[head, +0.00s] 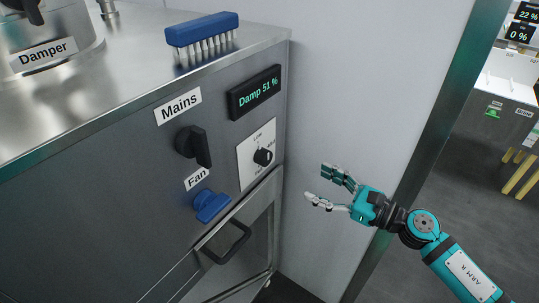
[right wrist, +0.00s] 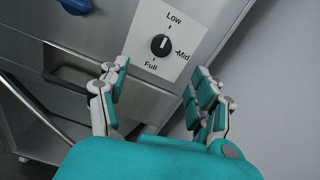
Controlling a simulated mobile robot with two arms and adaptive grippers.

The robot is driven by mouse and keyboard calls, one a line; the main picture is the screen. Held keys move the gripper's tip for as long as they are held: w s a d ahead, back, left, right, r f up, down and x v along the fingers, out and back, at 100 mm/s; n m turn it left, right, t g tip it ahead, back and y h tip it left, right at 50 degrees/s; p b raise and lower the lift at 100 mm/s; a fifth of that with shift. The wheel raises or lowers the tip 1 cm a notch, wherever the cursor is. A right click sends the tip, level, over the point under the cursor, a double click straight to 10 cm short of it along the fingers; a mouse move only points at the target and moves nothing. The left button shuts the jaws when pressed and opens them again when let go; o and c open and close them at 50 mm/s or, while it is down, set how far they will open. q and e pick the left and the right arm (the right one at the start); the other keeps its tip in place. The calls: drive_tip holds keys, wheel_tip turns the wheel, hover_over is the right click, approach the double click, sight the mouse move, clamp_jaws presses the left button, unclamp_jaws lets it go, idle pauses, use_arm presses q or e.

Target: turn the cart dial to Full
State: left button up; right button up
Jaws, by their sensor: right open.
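The cart dial is a small black knob (head: 262,157) on a white plate (head: 245,165) on the steel cart's front. In the right wrist view the knob (right wrist: 161,44) has Low above it, Mid to its right and Full below it. A white mark shows on the knob and seems to point up towards Low, but it is too small to be sure. My right gripper (head: 326,188) is open and empty, to the right of the dial and apart from it. In the right wrist view the dial lies ahead, between and beyond the fingers. My left gripper is not in view.
A black Mains switch (head: 194,146), a blue Fan knob (head: 210,206) and a display reading Damp 51 % (head: 255,92) surround the dial. A door handle (head: 226,243) sticks out below. A blue brush (head: 202,30) lies on top. A pale wall (head: 370,80) stands at the right.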

drive_tip(key=p, duration=0.2)
approach(268, 159)
drive_tip(key=p+x, duration=0.1)
drive_tip(key=x, duration=0.7)
drive_tip(key=shift+w+a+p, duration=0.1)
drive_tip(key=shift+w+p, duration=0.05)
drive_tip(key=shift+p, duration=0.25)
drive_tip(key=shift+w+a, duration=0.35)
drive_tip(key=shift+a, duration=0.1)
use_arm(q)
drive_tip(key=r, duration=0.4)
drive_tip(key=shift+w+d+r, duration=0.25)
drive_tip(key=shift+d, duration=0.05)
use_arm(e)
drive_tip(key=shift+a, duration=0.1)
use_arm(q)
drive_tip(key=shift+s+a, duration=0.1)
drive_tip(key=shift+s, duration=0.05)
use_arm(e)
drive_tip(key=shift+c, duration=0.5)
drive_tip(key=c, duration=1.1)
